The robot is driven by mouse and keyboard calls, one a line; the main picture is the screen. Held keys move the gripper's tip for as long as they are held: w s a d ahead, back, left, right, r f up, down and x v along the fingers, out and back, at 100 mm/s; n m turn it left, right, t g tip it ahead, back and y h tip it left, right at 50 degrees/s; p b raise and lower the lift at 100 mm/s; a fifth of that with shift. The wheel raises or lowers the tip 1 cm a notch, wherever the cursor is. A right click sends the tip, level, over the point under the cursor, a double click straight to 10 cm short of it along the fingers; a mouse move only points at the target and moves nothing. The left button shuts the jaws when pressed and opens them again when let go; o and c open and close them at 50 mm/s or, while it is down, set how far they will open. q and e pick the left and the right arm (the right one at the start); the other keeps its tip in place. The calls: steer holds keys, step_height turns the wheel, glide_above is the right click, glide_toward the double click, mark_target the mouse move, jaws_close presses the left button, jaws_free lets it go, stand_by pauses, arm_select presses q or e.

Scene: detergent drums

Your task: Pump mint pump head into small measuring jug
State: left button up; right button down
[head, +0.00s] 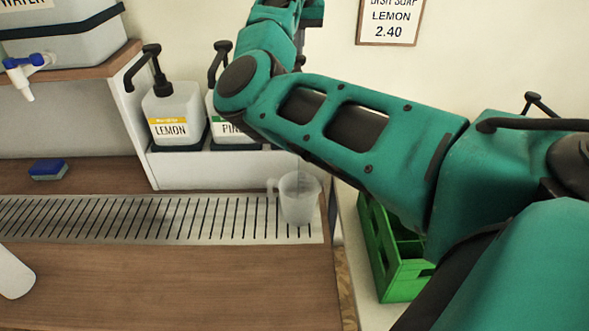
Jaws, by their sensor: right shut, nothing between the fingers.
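A small clear measuring jug (300,203) stands upright on the right end of the slotted drip tray (330,236), handle to the left. I cannot make out its contents. My right arm crosses above and in front of the jug. My right gripper (313,12) is at the top edge, mostly cut off, shut and empty. My left gripper is not in view.
A lemon bottle (177,108) and a partly hidden green-labelled bottle (228,128), both with black pumps, stand on the white shelf (215,172). A blue sponge (48,169) lies left. A tapped water container (70,40) is upper left; a green crate (400,282) is right. The front counter is mostly clear.

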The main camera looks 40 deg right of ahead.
steer(key=shift+f, duration=0.45)
steer(key=shift+r+p, duration=1.35)
steer(key=shift+r, duration=1.4)
steer(key=shift+f, duration=0.1)
